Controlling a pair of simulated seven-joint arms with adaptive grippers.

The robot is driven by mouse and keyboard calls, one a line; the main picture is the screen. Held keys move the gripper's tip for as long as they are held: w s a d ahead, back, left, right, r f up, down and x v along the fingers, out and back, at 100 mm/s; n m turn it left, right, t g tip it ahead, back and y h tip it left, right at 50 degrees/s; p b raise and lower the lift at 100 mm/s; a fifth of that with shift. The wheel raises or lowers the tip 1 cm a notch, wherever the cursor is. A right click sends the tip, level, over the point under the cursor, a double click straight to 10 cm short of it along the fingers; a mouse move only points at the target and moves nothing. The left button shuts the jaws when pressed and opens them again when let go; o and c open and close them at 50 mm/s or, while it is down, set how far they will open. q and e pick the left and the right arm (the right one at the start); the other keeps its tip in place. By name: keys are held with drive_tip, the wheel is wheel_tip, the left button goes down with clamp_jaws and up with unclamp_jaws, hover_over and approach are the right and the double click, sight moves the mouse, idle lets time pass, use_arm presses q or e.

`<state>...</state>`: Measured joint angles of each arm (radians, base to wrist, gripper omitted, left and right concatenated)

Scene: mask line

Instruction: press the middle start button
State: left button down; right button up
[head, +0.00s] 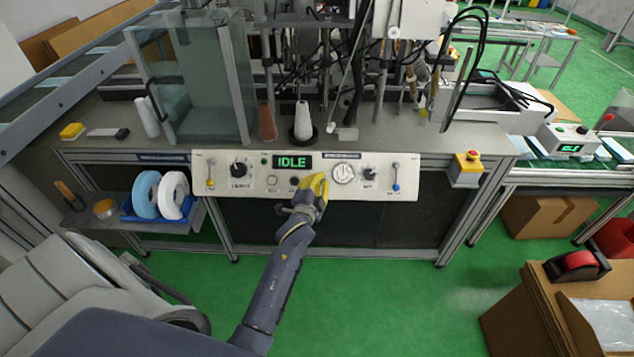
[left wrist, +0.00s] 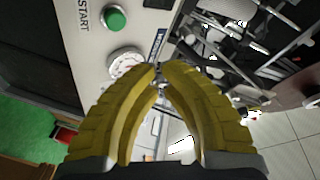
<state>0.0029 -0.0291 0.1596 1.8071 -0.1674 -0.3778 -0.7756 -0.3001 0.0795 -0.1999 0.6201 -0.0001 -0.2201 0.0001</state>
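The white control panel (head: 226,177) runs along the front of the machine table, with a green IDLE display (head: 292,162), knobs, buttons and a round gauge (head: 344,174). In the left wrist view, a green button (left wrist: 114,18) beside the word START sits near the top, close to the gauge (left wrist: 125,62). In the head view my left gripper covers the panel left of the gauge, and I cannot make out the green button there. My left gripper (head: 320,181) has yellow fingers brought together, tips almost meeting (left wrist: 161,68), with nothing between them. Contact with the panel cannot be told. My right gripper is out of view.
A yellow box with a red button (head: 467,168) hangs right of the panel. A blue tray (head: 181,217) with tape rolls sits on a shelf at left. Cardboard boxes (head: 530,320) stand at lower right. The green floor in front is clear.

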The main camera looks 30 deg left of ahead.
use_arm(q)
drive_tip(key=w+a+f, duration=0.2)
drive_tip(key=w+f, duration=0.2)
idle(0.4)
drive_tip(key=shift+w+a+f, duration=0.4)
drive_tip(key=shift+w+f, duration=0.1)
drive_tip(key=shift+w, duration=0.2)
idle(2.5)
drive_tip(key=shift+s, duration=0.1)
idle(0.3)
drive_tip(key=shift+s+d+r, duration=0.3)
drive_tip(key=shift+s+r, duration=0.2)
drive_tip(key=shift+s+d+r, duration=0.45)
drive_tip(key=shift+s+r, duration=0.35)
drive_tip(key=shift+s, duration=0.05)
drive_tip(key=shift+s+d+r, duration=0.45)
drive_tip(key=shift+s+r, duration=0.35)
drive_tip(key=shift+s, duration=0.05)
